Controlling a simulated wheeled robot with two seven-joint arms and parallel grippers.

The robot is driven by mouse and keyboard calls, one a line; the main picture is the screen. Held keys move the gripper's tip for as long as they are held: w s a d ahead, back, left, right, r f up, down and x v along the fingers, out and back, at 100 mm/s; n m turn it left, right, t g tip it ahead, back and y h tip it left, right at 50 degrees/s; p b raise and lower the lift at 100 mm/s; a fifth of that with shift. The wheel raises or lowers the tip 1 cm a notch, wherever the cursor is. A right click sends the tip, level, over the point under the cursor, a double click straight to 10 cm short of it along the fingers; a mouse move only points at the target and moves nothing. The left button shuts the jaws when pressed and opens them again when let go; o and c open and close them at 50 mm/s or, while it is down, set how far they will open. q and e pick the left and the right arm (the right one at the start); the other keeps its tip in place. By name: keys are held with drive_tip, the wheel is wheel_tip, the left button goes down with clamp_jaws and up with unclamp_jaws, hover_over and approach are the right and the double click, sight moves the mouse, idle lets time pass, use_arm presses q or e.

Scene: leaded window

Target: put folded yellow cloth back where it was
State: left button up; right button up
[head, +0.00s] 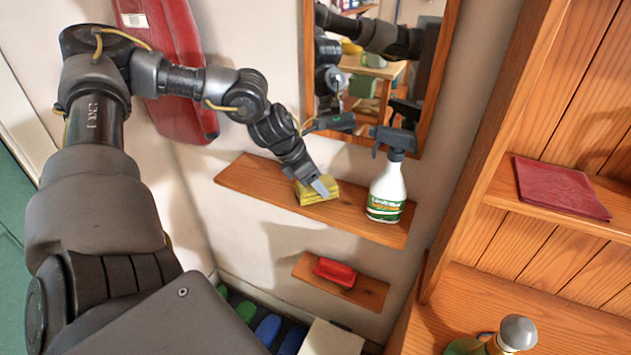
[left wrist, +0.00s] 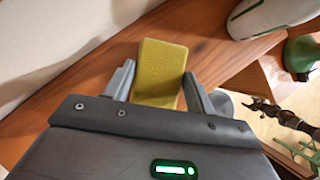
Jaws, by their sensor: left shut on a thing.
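The folded yellow cloth (head: 312,192) is on the upper wooden wall shelf (head: 250,176), left of a white spray bottle. My left gripper (head: 322,186) reaches down over it from the left and is shut on it. In the left wrist view the yellow cloth (left wrist: 160,73) sits between the two grey fingers of my left gripper (left wrist: 160,85), with the shelf wood (left wrist: 60,112) behind it. I cannot tell whether the cloth rests on the shelf or hangs just above it. My right gripper is not clearly seen.
The spray bottle (head: 387,190) stands close to the right of the cloth. A mirror (head: 432,75) hangs above. A dark red folded cloth (head: 560,187) lies on the right cabinet. The upper shelf's left end is bare.

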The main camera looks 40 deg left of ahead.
use_arm(q)
drive_tip(key=shift+d, duration=0.15)
drive_tip(key=o, duration=1)
drive_tip(key=shift+r, duration=0.35)
drive_tip(key=b+v, duration=0.1)
drive_tip(key=v, duration=1)
drive_tip(key=shift+s+r, duration=0.1)
drive_tip(key=shift+s, duration=0.2)
